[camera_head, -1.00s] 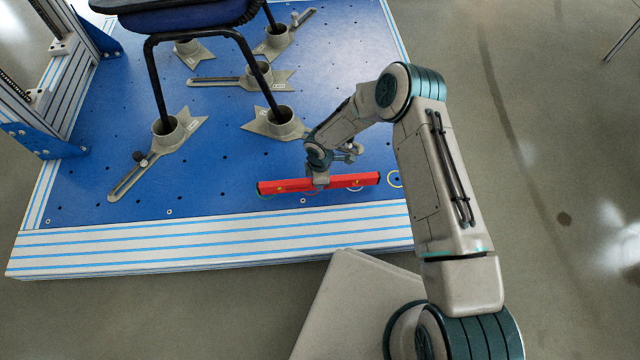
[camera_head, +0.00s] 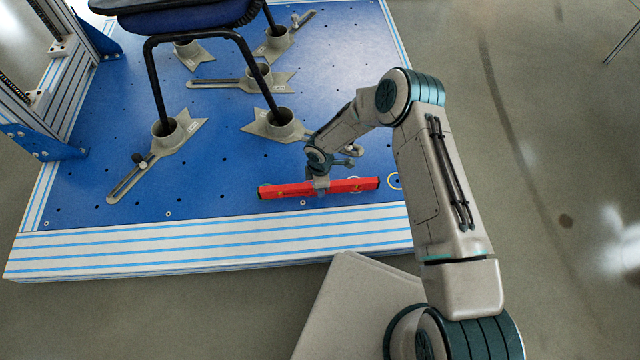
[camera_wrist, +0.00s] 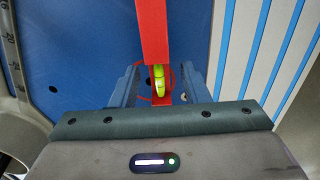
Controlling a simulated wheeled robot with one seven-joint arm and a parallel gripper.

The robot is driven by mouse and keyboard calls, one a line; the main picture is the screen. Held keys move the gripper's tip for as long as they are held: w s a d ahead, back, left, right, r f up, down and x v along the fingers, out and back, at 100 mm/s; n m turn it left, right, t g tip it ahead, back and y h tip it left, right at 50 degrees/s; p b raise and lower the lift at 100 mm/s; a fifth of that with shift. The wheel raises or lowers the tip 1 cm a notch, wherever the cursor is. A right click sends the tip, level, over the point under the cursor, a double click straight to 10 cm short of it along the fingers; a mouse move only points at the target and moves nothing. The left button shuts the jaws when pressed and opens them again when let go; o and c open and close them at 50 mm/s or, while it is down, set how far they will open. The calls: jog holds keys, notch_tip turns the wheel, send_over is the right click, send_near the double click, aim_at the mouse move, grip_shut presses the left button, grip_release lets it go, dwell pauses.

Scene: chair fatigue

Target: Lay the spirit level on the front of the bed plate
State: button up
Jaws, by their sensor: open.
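The red spirit level (camera_head: 350,184) lies on the front part of the blue bed plate (camera_head: 220,200), roughly along its striped front edge. In the wrist view the red level (camera_wrist: 153,35) runs between my finger pads, with its yellow-green vial (camera_wrist: 157,77) showing. My gripper (camera_head: 321,186) is at the middle of the level, its fingers either side of it. In the wrist view my gripper (camera_wrist: 158,88) stands open, with a gap beside the level. I cannot tell for sure whether the level's whole underside touches the plate.
A chair with black legs (camera_head: 155,80) and a dark blue seat stands behind on the plate. Its feet sit in grey clamp cups (camera_head: 285,123). A frame column (camera_head: 60,110) rises at the left. The plate's front left is clear.

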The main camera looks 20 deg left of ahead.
notch_tip(320, 180, up, 12)
jog(key=p, duration=0.3)
jog(key=shift+f+p, duration=0.15)
jog(key=shift+p, duration=0.2)
jog(key=w+d+r+m+t+h, duration=0.15)
jog(key=d+r+m, duration=0.35)
jog(key=d+r, duration=0.7)
jog(key=w+d+r+m+g+h, duration=0.1)
jog(key=w+d+r+m, duration=0.1)
jog(key=d+r+m, duration=0.7)
jog(key=s+d+r+m+y, duration=0.2)
jog(key=s+d+r+m, duration=0.7)
jog(key=s+d+r, duration=0.6)
notch_tip(320, 180, up, 2)
jog(key=s, duration=0.2)
jog(key=shift+s+d+m+t, duration=0.25)
jog(key=shift+s+m+t, duration=0.1)
jog(key=shift+m, duration=0.05)
